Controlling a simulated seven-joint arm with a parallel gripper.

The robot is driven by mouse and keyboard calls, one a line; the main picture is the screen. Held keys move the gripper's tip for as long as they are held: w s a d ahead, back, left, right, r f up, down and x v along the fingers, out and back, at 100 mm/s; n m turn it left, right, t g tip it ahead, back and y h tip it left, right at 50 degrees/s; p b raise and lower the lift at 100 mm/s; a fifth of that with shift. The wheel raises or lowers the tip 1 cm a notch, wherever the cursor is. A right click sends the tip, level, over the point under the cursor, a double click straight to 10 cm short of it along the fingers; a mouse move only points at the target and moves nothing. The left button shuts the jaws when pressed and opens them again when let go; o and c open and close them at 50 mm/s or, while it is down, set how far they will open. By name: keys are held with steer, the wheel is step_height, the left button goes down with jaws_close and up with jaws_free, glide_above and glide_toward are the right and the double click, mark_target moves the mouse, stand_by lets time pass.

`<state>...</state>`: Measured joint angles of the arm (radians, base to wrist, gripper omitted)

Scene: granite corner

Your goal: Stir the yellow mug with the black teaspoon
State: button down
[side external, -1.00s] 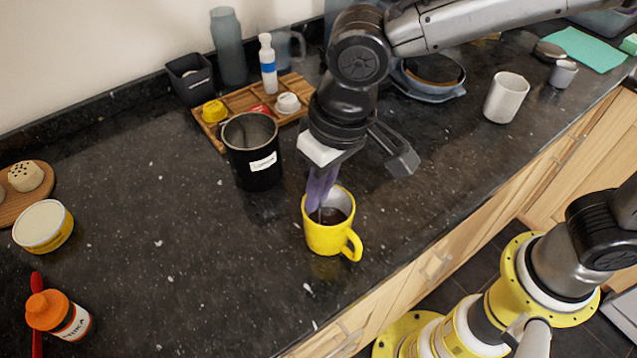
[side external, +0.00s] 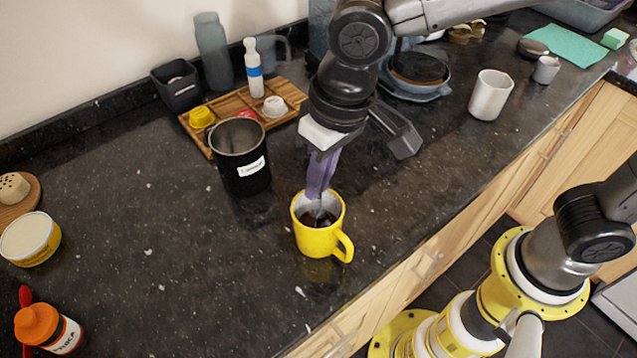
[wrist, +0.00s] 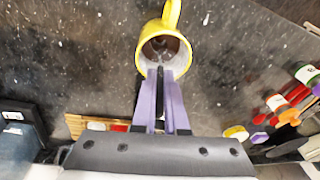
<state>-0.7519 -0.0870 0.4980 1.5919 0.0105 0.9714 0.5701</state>
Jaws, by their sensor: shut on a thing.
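The yellow mug (side external: 317,238) stands upright on the dark counter in the side view, with dark liquid inside. It also shows at the top of the wrist view (wrist: 150,29), its handle pointing up. My gripper (side external: 319,190) is above the mug with its purple fingers pointing down at the opening. In the wrist view the fingers (wrist: 161,100) are shut on the black teaspoon (wrist: 160,83), a thin dark strip between them. The spoon's lower end reaches into the mug; its bowl is hidden or too small to make out.
A black canister (side external: 241,172) stands close, left of and behind the mug. A wooden tray (side external: 222,105) with small items is behind it. A white cup (side external: 490,95) is at the right. An orange-capped bottle (side external: 42,327) is at the lower left.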

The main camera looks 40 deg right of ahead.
steer(key=shift+r, duration=2.75)
steer(key=shift+r, duration=2)
